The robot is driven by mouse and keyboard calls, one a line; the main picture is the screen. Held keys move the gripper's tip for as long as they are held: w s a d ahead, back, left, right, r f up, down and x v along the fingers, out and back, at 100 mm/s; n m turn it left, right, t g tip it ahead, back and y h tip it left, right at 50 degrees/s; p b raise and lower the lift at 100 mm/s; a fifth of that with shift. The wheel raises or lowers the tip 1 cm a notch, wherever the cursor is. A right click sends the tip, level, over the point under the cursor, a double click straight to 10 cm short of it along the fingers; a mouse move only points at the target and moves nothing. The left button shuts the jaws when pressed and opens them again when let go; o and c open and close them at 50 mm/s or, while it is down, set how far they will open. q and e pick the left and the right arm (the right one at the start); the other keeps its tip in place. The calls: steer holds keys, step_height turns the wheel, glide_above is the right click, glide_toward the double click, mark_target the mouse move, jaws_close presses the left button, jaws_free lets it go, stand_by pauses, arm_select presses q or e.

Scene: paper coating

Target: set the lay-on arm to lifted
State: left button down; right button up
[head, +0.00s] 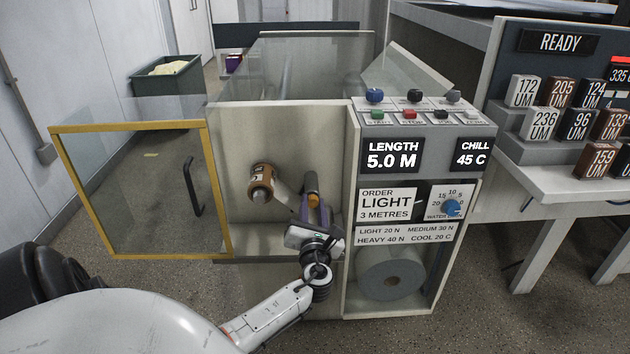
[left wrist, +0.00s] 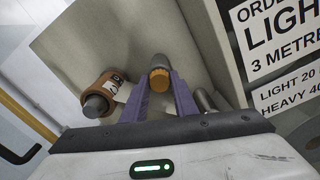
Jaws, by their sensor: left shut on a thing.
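The lay-on arm's orange-capped handle (head: 312,183) sits inside the open machine bay, right of a brown roll. It also shows in the left wrist view (left wrist: 159,78), between purple fingers. My left gripper (head: 313,204) reaches into the bay from the front and is shut on this handle. The rest of the lay-on arm is mostly hidden behind the gripper, so its position is hard to tell. My right gripper is not in view.
The brown roll (head: 262,183) on its spindle is close left of the gripper. The yellow-framed glass door (head: 140,126) stands open at left. The control panel (head: 425,130) borders the bay at right, above a grey roll (head: 391,275). A bin (head: 167,82) stands behind.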

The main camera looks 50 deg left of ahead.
arm_select(q)
steer(key=c, duration=1.7)
jaws_free()
steer(key=v, duration=1)
steer(key=shift+s+d+p, duration=0.1)
steer(key=shift+s+p, duration=0.05)
steer(key=shift+p, duration=0.25)
